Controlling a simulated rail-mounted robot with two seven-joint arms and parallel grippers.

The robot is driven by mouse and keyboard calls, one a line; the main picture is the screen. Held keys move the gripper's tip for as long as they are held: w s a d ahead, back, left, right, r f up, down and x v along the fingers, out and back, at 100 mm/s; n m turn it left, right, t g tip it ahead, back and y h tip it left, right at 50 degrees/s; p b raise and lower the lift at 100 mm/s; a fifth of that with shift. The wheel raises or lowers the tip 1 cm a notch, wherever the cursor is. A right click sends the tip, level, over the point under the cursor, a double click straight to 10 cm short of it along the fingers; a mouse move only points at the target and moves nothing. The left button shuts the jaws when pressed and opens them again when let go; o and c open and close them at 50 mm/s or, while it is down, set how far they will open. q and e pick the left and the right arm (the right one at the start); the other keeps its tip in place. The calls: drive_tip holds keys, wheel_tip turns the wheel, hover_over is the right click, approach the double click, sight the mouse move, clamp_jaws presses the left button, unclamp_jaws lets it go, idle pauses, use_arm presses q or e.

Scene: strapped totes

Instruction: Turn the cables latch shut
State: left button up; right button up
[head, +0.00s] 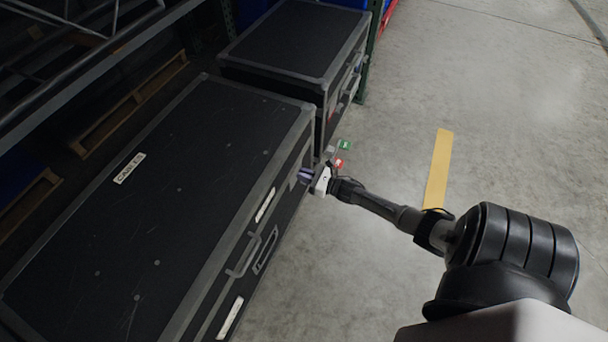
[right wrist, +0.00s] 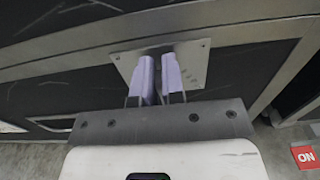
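The big black case with metal edges and a white label reading CABLES (head: 129,168) fills the left of the head view. My right gripper (head: 306,175) is at the upper front side of this case, near its far corner. In the right wrist view its two pale lilac fingers (right wrist: 159,78) are close together, over the metal latch plate (right wrist: 197,62) on the case side. A narrow gap shows between the fingers. The latch's turning part is hidden by the fingers, so I cannot tell whether they hold it. My left gripper is not in view.
A second black case (head: 293,42) stands just beyond the first. A handle (head: 243,254) sits on the near case's front. Small red (head: 339,164) and green (head: 345,145) tags show beside the gripper. Bare concrete floor (head: 510,120) with a yellow stripe (head: 438,168) lies to the right.

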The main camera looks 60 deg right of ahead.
clamp_jaws()
drive_tip(key=m, duration=0.2)
drive_tip(key=d+m, duration=0.1)
drive_tip(key=shift+f+m, duration=0.1)
drive_tip(key=shift+m, duration=0.3)
drive_tip(key=m, duration=0.4)
drive_tip(key=shift+d+f+m, duration=0.3)
drive_tip(key=shift+d, duration=0.1)
drive_tip(key=m, duration=0.3)
drive_tip(key=f+m, duration=0.1)
drive_tip(key=m, duration=0.2)
drive_tip(key=f+m, duration=0.1)
drive_tip(key=m, duration=0.2)
drive_tip(key=shift+w+d, duration=0.1)
drive_tip(key=shift+d, duration=0.3)
drive_tip(key=shift+m, duration=0.4)
